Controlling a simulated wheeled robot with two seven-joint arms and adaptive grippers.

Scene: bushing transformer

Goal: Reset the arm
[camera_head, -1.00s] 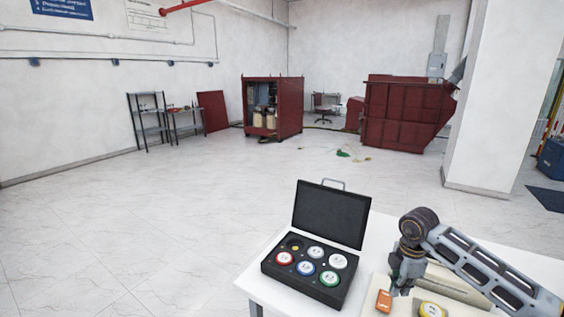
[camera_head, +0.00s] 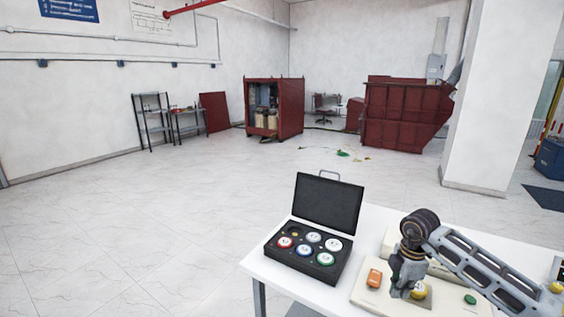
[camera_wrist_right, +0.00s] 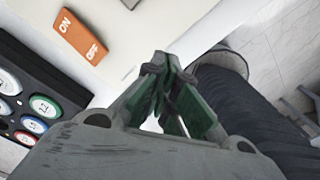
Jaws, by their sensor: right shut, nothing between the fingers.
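My right gripper (camera_head: 404,290) points down over the beige panel at the right of the white table, and its arm comes in from the right. In the right wrist view its green-and-grey fingers (camera_wrist_right: 162,75) meet at the tips with nothing between them. An orange switch (camera_head: 374,278) is left of the gripper; its ON and OFF labels are readable on the orange switch in the right wrist view (camera_wrist_right: 80,36). A yellow round piece (camera_head: 418,291) is partly hidden by the gripper; I cannot tell if they touch. My left gripper is not in view.
An open black case (camera_head: 300,266) with several colored round pieces stands on the white table (camera_head: 262,268), left of the gripper. A green button (camera_head: 470,299) is on the beige panel (camera_head: 365,298).

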